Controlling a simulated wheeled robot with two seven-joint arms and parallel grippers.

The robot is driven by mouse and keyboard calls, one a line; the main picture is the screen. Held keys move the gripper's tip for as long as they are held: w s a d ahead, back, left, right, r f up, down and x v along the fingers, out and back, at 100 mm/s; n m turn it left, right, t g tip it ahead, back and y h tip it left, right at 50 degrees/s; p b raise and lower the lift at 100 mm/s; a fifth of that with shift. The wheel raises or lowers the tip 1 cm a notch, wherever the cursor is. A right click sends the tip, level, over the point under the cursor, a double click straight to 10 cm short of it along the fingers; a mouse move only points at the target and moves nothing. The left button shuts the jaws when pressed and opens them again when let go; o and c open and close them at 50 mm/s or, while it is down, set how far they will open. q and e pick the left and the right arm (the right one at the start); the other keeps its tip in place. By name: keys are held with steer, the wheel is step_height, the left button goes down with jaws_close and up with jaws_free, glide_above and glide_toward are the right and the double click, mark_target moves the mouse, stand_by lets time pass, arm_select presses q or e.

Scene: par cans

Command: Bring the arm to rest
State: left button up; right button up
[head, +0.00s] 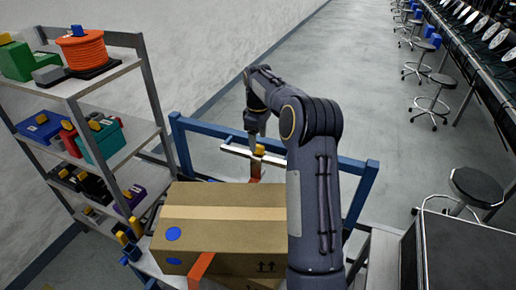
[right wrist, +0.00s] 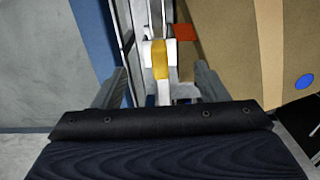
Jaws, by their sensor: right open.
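My right arm reaches up from the bottom of the head view and bends down behind the cardboard box (head: 225,228). My right gripper (head: 256,142) points down over a white bar (head: 236,151) with a yellow piece (head: 260,150) on it. In the right wrist view the two fingers (right wrist: 161,72) are apart, with the yellow piece (right wrist: 160,58) and white part in line between them. I cannot tell whether the fingers touch it. My left gripper is not in view.
The box has an orange strap (head: 202,268) at its front and stands inside a blue frame (head: 182,150). A shelf rack (head: 75,88) with tools and an orange cable reel (head: 83,48) stands left. Stools (head: 476,187) line the right. The floor (head: 330,60) behind is clear.

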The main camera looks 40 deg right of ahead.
steer(key=shift+r, duration=1.05)
steer(key=shift+s+a+r, duration=0.15)
steer(key=shift+r, duration=0.1)
steer(key=s+a+r+m+t+y, duration=0.25)
steer(key=s+a+r, duration=0.45)
steer(key=s+a, duration=0.6)
steer(key=s+a+f+m+t, duration=0.1)
steer(key=s+a+f+m, duration=0.1)
steer(key=s+a, duration=0.5)
steer(key=s+a+f+m+t+y+b, duration=0.1)
steer(key=s+a+f, duration=0.4)
steer(key=s, duration=0.5)
steer(key=shift+s+a+f+m+t, duration=0.25)
steer(key=shift+a+m+t, duration=0.3)
steer(key=shift+a+m, duration=0.4)
